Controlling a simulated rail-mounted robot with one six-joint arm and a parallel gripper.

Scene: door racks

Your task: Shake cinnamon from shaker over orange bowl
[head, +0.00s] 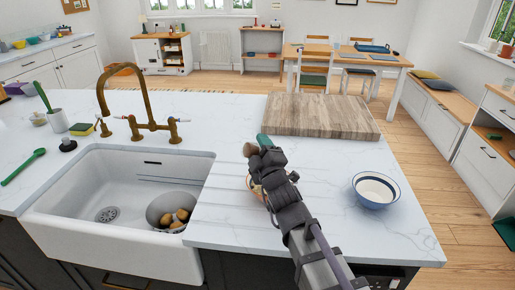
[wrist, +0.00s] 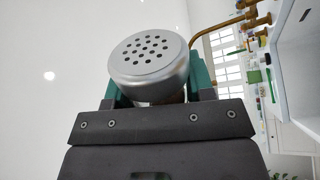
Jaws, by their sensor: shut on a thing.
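In the wrist view, a shaker (wrist: 147,58) shows its round silver lid with several dark holes facing the camera. My gripper (wrist: 157,82) is shut on it, with a teal finger on each side. In the head view, my gripper (head: 262,143) is above the counter, just in front of the wooden board; the shaker cannot be clearly made out there. A bowl with an orange-pinkish edge (head: 251,187) stands on the counter below my arm, mostly hidden by it. Whether any cinnamon is falling or lies in the bowl cannot be told.
A blue-and-white bowl (head: 376,190) with pale contents stands at the right. A wooden board (head: 322,115) lies behind my gripper. At the left is a white sink (head: 115,225) with a brass faucet (head: 152,124) and a pot (head: 160,207) holding brown round things. The counter's right front is clear.

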